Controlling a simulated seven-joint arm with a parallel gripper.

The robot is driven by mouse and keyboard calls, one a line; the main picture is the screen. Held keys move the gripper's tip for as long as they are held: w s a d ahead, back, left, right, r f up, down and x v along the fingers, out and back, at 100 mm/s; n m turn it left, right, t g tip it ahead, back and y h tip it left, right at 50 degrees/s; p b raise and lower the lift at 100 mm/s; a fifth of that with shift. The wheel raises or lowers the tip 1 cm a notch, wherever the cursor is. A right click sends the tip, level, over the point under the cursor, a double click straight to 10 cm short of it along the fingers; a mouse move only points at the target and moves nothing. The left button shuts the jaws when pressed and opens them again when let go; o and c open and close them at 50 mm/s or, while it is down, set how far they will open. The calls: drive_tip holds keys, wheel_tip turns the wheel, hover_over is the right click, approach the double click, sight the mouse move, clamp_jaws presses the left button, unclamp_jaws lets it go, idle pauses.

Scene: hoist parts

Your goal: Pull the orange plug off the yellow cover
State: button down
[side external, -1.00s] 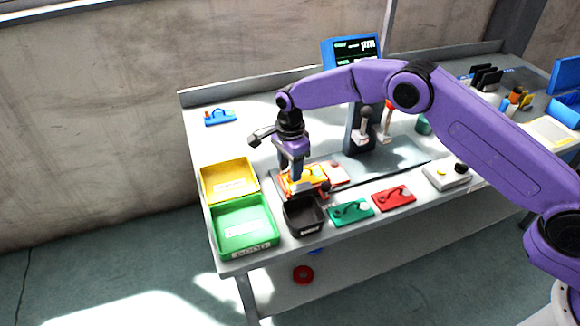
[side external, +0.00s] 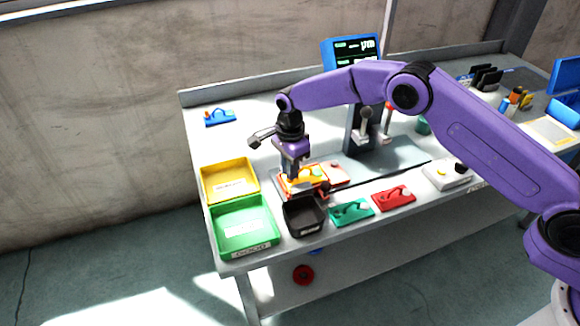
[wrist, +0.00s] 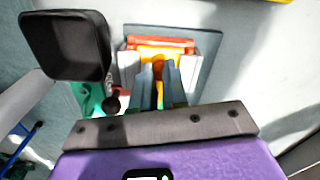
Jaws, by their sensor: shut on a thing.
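The yellow cover (side external: 313,172) sits on an orange-red base in a fixture on the grey plate. It also shows in the wrist view (wrist: 150,53), between pale side blocks. My gripper (side external: 293,182) points down over the left part of the cover. In the wrist view its two grey-blue fingers (wrist: 160,85) are close together, with a narrow orange strip, seemingly the orange plug (wrist: 160,94), between them. The fingers hide most of the plug. I cannot tell whether the plug is still seated in the cover.
A black bin (side external: 303,228) stands just in front of the fixture, with a dark round knob beside it. Green (side external: 243,250) and yellow (side external: 222,163) trays are at left. Green (side external: 351,211) and red (side external: 394,198) parts lie along the front edge. A column with a screen (side external: 352,50) stands behind.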

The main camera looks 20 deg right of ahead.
drive_tip(key=shift+r, duration=0.1)
drive_tip(key=shift+r, duration=2.9)
